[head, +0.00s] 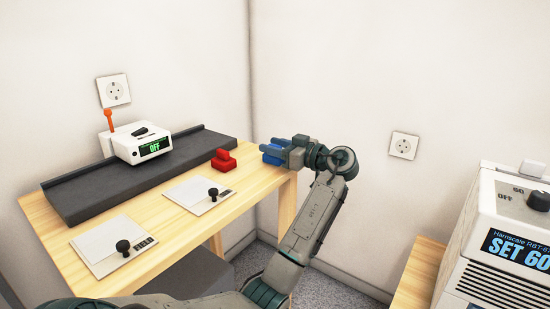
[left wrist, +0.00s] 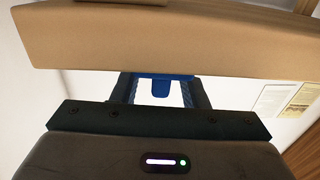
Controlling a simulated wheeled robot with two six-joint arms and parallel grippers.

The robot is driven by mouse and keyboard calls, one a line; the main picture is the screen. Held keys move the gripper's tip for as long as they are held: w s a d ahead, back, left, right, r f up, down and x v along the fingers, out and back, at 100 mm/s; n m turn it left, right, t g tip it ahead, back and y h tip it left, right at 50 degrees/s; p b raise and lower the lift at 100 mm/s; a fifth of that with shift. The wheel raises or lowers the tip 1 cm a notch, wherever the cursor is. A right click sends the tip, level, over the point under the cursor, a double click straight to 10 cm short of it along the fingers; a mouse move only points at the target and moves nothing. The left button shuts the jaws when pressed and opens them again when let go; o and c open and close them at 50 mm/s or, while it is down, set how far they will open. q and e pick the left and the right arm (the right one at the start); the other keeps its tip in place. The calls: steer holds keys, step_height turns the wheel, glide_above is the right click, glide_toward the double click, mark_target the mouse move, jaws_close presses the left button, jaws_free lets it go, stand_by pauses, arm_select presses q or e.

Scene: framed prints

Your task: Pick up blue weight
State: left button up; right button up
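The blue weight (head: 272,153) sits at the right end of the wooden table, partly hidden by my left gripper. My left gripper (head: 279,150) reaches it from the right, low over the tabletop. In the left wrist view the fingers of the left gripper (left wrist: 161,92) are spread, with the blue weight (left wrist: 160,88) between their tips. Pale gaps show on both sides of its narrow middle part, so the fingers look open around it. Contact at the far tips cannot be told. My right gripper is not in view.
A red weight (head: 223,160) stands left of the blue one. A dark ledge (head: 85,190) bears a white device reading OFF (head: 140,143). Two white plates with black knobs (head: 200,194) lie in front. A white SET 60 machine (head: 510,245) stands at right. Walls close the corner behind.

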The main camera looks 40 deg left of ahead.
arm_select(q)
jaws_close()
steer(key=shift+r, duration=0.1)
